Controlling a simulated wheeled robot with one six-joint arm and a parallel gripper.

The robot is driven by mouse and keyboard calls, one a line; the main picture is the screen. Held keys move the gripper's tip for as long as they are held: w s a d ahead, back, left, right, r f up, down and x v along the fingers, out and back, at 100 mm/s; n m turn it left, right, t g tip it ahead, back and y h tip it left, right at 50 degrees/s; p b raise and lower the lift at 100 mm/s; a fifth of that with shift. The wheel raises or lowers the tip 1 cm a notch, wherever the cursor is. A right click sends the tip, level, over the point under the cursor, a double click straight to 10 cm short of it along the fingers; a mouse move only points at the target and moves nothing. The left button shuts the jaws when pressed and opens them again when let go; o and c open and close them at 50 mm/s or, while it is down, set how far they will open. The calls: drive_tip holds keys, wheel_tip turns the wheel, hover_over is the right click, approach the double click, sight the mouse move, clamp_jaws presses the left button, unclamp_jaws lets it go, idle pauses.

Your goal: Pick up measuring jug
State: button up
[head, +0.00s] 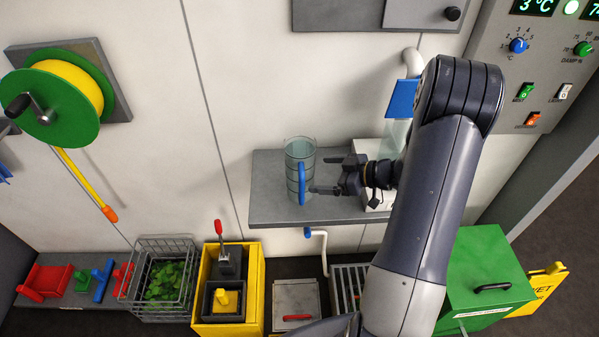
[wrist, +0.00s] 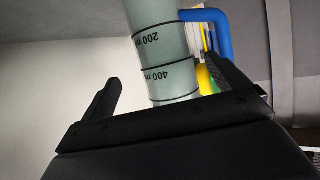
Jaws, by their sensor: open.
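The measuring jug (head: 293,165) is a clear, tall cylinder with dark rings and a blue handle. It stands upright on a grey wall shelf (head: 270,213). In the wrist view the jug (wrist: 160,50) shows 200 and 400 ml marks upside down, with its blue handle (wrist: 222,35) at the right. My gripper (head: 322,175) is open just right of the jug in the head view, with its fingers pointing left toward it. In the wrist view my gripper (wrist: 165,90) has a finger on each side of the jug's image. I cannot tell whether the fingers touch the jug.
A white device with a blue-topped clear part (head: 402,98) stands at the shelf's right, partly behind my arm. A wire basket (head: 160,280), a yellow bin (head: 255,290) and a green box (head: 485,275) stand below.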

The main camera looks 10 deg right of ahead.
drive_tip(key=shift+s+p+x, duration=0.2)
drive_tip(key=shift+p+x, duration=0.5)
drive_tip(key=shift+x, duration=3.05)
drive_tip(key=shift+a+f, duration=0.1)
drive_tip(key=shift+a, duration=0.05)
drive_tip(key=shift+c, duration=0.2)
drive_tip(key=c, duration=1.7)
